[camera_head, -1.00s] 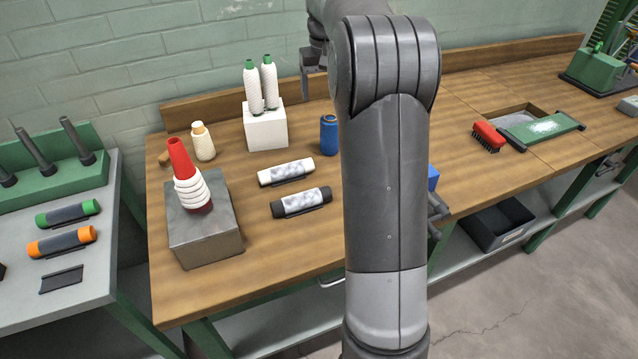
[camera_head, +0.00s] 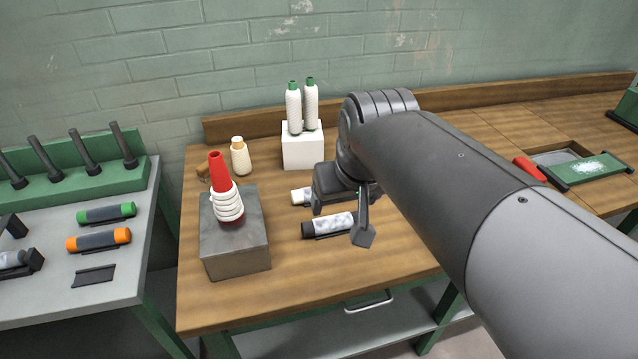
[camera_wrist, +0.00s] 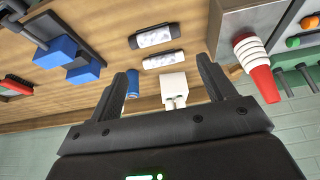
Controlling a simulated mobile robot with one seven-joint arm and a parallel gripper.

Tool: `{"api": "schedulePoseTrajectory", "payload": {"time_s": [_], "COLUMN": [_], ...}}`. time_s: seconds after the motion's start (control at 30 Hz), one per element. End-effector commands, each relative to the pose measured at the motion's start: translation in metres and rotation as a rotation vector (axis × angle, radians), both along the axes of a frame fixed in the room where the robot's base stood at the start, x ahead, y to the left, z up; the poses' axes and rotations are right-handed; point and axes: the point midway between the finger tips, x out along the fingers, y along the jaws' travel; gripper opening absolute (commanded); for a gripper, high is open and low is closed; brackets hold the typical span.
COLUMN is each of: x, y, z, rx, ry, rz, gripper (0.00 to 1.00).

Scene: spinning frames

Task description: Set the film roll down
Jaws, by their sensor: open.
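Two rolls with cloudy grey-and-white wraps lie on the wooden bench; I cannot tell which one is the film roll. The black-ended roll (camera_head: 331,225) is nearer; it also shows in the wrist view (camera_wrist: 155,36). The white-ended roll (camera_head: 301,196) is behind it, partly hidden by my gripper in the head view; it shows whole in the wrist view (camera_wrist: 162,59). My gripper (camera_head: 342,214) appears close to both rolls in the head view. In the wrist view its fingers (camera_wrist: 169,84) are wide apart with nothing held between them.
A metal block (camera_head: 234,246) carries a red cone wound with white. A white block (camera_head: 302,148) with two white cones stands behind. A cream bottle (camera_head: 240,157) is at the back left. The left table (camera_head: 123,283) holds green-ended (camera_head: 106,213) and orange-ended (camera_head: 98,239) rolls.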

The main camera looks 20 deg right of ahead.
Motion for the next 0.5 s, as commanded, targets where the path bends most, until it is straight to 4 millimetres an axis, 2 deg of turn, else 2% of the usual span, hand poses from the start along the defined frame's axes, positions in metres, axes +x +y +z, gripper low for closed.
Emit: {"api": "schedulePoseTrajectory", "payload": {"time_s": [0.03,0.2,0.33,0.5], "x": [-0.015,-0.043,-0.052,-0.053], "y": [0.004,0.01,0.012,0.012], "z": [-0.007,-0.027,-0.034,-0.035], "rx": [0.002,0.008,0.009,0.01], "ry": [-0.017,-0.054,-0.065,-0.066], "rz": [0.008,0.02,0.023,0.024], "gripper": [0.76,0.76,0.76,0.76]}}
